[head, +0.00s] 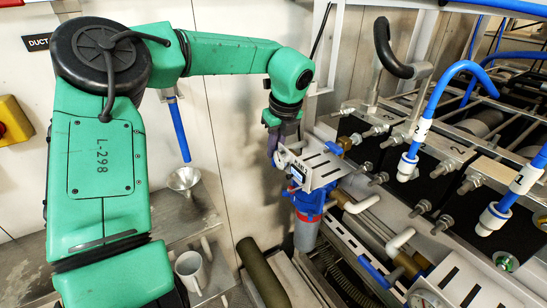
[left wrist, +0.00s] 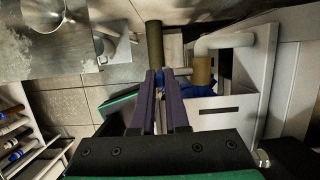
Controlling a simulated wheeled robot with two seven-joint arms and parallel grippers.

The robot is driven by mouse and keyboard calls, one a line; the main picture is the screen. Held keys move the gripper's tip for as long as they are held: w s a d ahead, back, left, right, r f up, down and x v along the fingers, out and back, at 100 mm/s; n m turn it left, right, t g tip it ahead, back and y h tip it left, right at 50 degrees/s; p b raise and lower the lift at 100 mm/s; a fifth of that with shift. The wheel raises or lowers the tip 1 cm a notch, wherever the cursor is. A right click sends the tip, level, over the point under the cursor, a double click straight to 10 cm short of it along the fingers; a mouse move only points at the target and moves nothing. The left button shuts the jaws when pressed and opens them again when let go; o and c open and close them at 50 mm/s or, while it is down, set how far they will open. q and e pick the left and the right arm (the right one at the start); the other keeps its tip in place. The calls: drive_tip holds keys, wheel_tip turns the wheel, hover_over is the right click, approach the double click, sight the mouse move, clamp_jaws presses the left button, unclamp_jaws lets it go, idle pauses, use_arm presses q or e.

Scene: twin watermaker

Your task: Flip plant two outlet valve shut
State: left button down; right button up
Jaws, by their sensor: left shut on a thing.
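My left gripper (head: 274,152) reaches down behind a white slotted bracket (head: 320,172). Its dark purple fingers (left wrist: 160,82) are closed together in the left wrist view, and their tips hide most of what they hold. A blue part (left wrist: 200,82) shows beside the tips, next to a brass fitting (left wrist: 203,70). In the head view, a blue filter head (head: 308,203) with a grey bowl (head: 306,235) hangs under the bracket. The outlet valve's handle is mostly hidden at the fingers, and its angle cannot be told. My right gripper is out of view.
Blue hoses (head: 433,102) and metal rods with nuts crowd the right side. A dark olive cylinder (head: 262,272) lies below the filter.

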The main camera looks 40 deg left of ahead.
use_arm(q)
drive_tip(key=c, duration=0.9)
unclamp_jaws()
drive_tip(key=shift+d, duration=0.1)
drive_tip(key=shift+r, duration=0.1)
drive_tip(key=v, duration=1.4)
drive_tip(key=shift+r, duration=0.2)
